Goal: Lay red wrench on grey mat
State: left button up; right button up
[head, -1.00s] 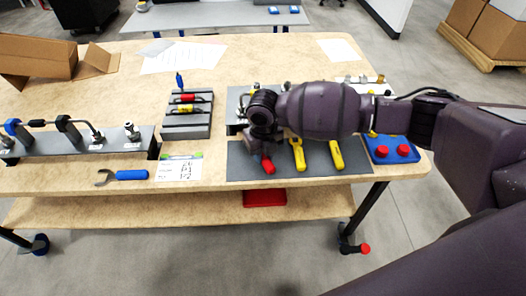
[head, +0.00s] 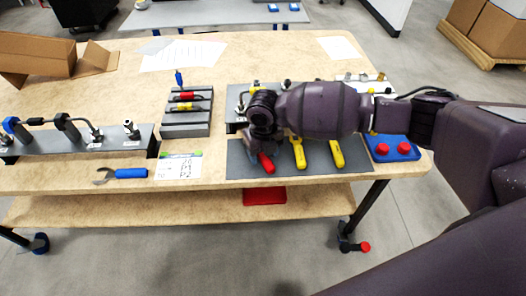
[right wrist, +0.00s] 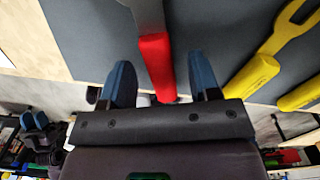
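The red wrench, with a red handle (right wrist: 157,65) and a grey shank, lies on the grey mat (right wrist: 85,35) in the right wrist view. Its handle also shows in the head view (head: 266,163), near the left part of the mat (head: 238,168); its far end is hidden by my right arm. My right gripper (right wrist: 163,80) is open, with its two blue fingers apart on either side of the red handle and a gap on both sides. My left gripper is not in view.
Two yellow tools (head: 298,153) (head: 337,153) lie on the mat to the right of the red wrench. A blue-handled wrench (head: 130,173) and a printed card (head: 179,166) lie to the left.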

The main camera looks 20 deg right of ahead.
notch_tip(320, 180, up, 11)
jog(key=p, duration=0.1)
dwell(0.6)
jog(key=shift+f, duration=0.1)
